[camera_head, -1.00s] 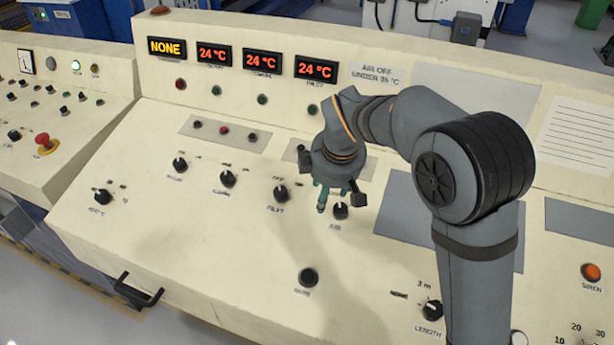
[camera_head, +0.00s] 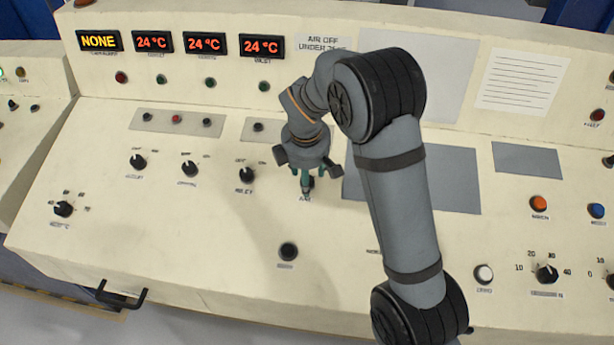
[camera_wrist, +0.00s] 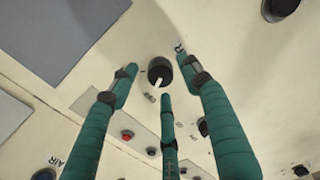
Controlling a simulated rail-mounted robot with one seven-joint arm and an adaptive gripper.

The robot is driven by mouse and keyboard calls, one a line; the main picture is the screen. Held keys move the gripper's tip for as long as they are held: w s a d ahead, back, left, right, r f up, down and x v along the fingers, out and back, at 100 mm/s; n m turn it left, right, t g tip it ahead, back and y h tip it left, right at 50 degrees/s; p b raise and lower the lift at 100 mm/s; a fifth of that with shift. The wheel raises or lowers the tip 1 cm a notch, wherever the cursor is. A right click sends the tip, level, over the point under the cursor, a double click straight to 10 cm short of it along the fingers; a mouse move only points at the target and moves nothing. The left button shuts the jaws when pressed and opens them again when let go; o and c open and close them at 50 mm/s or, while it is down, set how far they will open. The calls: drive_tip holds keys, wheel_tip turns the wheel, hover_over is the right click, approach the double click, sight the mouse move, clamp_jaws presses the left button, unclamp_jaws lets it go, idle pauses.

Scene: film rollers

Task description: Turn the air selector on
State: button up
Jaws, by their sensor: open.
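The air selector is a black round knob with a white pointer, labelled AIR on the cream console. In the wrist view the knob (camera_wrist: 160,68) shows near the top centre, its pointer toward the bottom of the picture. The position labels beside it are too small to read. My gripper (camera_wrist: 165,80) has green fingers, spread apart and empty, surrounding the knob in that picture. I cannot tell whether they touch it. In the head view my gripper (camera_head: 305,188) points down over the air selector (camera_head: 310,183), which is mostly hidden by the fingers.
A similar black knob (camera_head: 246,174) stands to the left, with two more beyond it. A black round button (camera_head: 288,252) sits below. The NONE display (camera_head: 99,41) and several 24 °C displays line the console's back. A grey plate (camera_head: 455,180) lies right of the gripper, behind my arm.

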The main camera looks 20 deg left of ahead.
drive_tip(key=shift+w+f, duration=0.1)
drive_tip(key=shift+f, duration=0.4)
drive_tip(key=c, duration=1.1)
drive_tip(key=shift+c, duration=0.2)
